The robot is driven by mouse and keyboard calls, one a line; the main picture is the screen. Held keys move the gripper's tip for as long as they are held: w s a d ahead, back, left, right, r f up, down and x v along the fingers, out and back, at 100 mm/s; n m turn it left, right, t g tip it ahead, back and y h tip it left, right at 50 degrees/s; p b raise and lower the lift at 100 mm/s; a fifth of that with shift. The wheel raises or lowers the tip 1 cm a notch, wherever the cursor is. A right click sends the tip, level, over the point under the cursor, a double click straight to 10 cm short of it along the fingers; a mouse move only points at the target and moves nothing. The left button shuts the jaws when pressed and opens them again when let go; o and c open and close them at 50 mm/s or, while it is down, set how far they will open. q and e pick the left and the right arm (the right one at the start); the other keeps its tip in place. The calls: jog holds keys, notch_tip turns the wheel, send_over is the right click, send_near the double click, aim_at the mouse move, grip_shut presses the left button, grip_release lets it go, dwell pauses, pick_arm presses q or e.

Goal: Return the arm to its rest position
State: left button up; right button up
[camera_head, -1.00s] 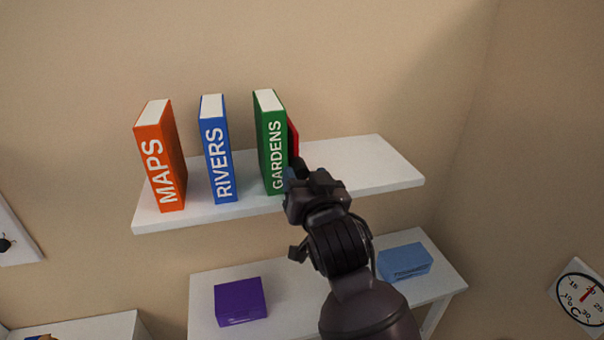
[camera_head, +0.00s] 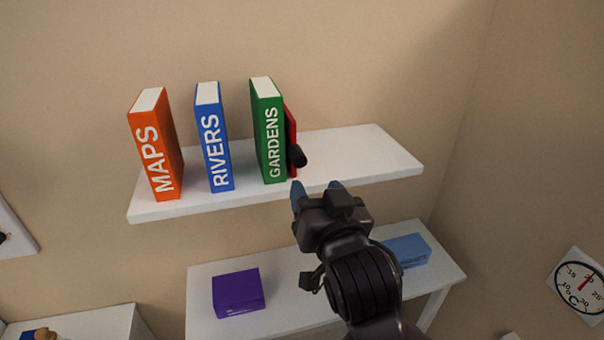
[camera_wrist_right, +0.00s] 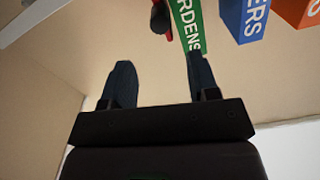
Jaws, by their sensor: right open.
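My right gripper (camera_head: 318,189) is in front of and just below the front edge of the white shelf (camera_head: 360,160). Its two blue-grey fingertips are apart, with nothing between them. In the right wrist view the open fingers (camera_wrist_right: 161,85) also show empty. Beyond them is the green GARDENS book (camera_head: 268,135), with a red bookend-like piece (camera_head: 291,130) against its right side. A dark round knob (camera_head: 298,156) stands out in front of the red piece, apart from the fingers. My left gripper does not show.
The orange MAPS book (camera_head: 155,145) and blue RIVERS book (camera_head: 214,140) stand upright on the shelf. Below is a white table (camera_head: 290,300) with a purple box (camera_head: 238,292) and a blue box (camera_head: 408,250). The shelf's right part is clear. A dial (camera_head: 580,287) hangs at right.

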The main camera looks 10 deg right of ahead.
jog(key=d+f+n+g+y, duration=0.1)
jog(key=d+f+n, duration=0.1)
jog(key=f, duration=0.8)
jog(key=d+f+n+g, duration=0.1)
jog(key=d+f, duration=0.2)
jog(key=f, duration=0.7)
jog(key=s+d+f+g+h, duration=0.1)
jog(key=s+d+f+g, duration=0.1)
jog(key=s+d+f, duration=0.3)
jog(key=s+d+f+g+b, duration=0.1)
jog(key=s+d+f+g, duration=0.1)
jog(key=s+d+f, duration=0.3)
jog(key=s+f, duration=0.4)
jog(key=f, duration=0.4)
jog(key=shift+s+d+f+h, duration=0.15)
jog(key=shift+s+f+h, duration=0.05)
jog(key=shift+s+h, duration=0.2)
